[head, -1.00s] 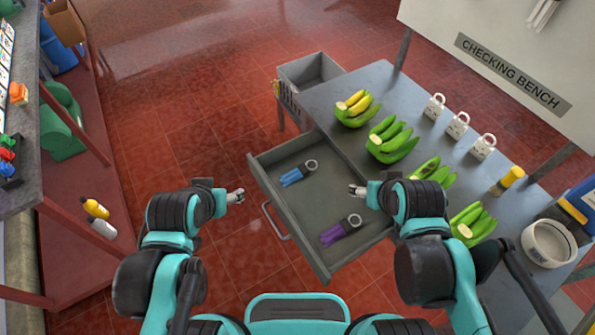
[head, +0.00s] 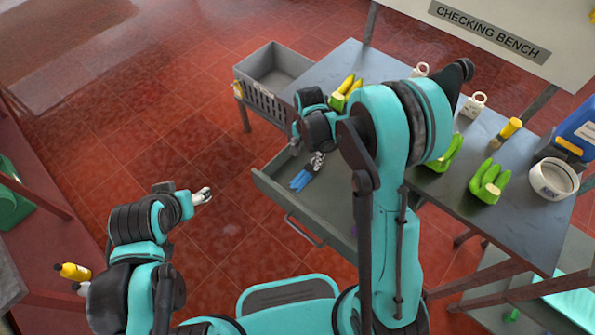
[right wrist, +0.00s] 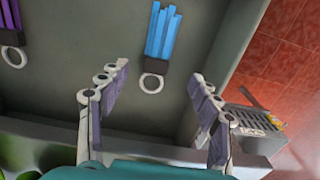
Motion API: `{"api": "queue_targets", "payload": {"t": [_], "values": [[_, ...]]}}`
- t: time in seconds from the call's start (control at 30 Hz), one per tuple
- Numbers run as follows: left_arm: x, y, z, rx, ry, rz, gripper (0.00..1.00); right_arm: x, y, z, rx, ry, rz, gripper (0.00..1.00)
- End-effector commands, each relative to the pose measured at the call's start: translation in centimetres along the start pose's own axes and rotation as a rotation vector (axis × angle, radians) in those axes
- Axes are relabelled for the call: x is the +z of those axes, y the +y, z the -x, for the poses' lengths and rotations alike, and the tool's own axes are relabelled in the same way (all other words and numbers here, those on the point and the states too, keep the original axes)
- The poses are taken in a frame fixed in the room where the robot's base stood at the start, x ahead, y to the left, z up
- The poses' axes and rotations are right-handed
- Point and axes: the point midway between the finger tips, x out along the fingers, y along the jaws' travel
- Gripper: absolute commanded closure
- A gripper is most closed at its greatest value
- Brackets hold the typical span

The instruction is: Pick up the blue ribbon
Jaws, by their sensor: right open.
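The blue ribbon (head: 300,180) lies in the open grey drawer (head: 272,190), near its far left corner. In the right wrist view it is a bundle of blue strips (right wrist: 163,33) with a dark band and a pale ring (right wrist: 151,84). My right gripper (head: 307,150) is over the drawer at the ring end of the ribbon. In the right wrist view its fingers (right wrist: 160,73) are spread and empty, with the ring between them in the picture. My left gripper (head: 204,195) is outside the drawer, over the floor to the left; its opening is too small to judge.
A purple ribbon (right wrist: 10,22) lies in the same drawer; my right arm mostly hides it in the head view. The bench (head: 515,225) holds bananas (head: 489,182), padlocks (head: 474,106) and a tape roll (head: 553,179). A grey crate (head: 272,75) stands beyond the drawer.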

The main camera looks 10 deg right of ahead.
Motion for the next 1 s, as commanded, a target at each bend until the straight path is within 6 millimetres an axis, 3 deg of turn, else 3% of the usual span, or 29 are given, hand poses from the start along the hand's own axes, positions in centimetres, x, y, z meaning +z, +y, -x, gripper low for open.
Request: {"api": "queue_targets", "payload": {"t": [0.37, 0.6, 0.87, 0.9, 1.0], "values": [[0.9, 0.0, -1.2, 0.0, 0.0, 0.0, 0.37, -0.3, 0.1, -3.9, 0.005, -0.003, -0.009, 0.36], [1.9, 0.0, -2.7, 0.0, 0.0, 0.0, 0.37, -0.8, 0.3, -7.5, 0.004, -0.003, -0.008, 0.36], [1.9, 0.0, -2.7, 0.0, 0.0, 0.0, 0.37, -0.8, 0.3, -8.1, 0.004, -0.003, -0.007, 0.36], [1.9, 0.0, -2.7, 0.0, 0.0, 0.0, 0.37, -0.8, 0.3, -8.1, 0.004, -0.003, -0.007, 0.39], [1.9, 0.0, -2.7, 0.0, 0.0, 0.0, 0.37, -0.8, 0.3, -8.1, 0.004, -0.003, -0.007, 0.65]]}}
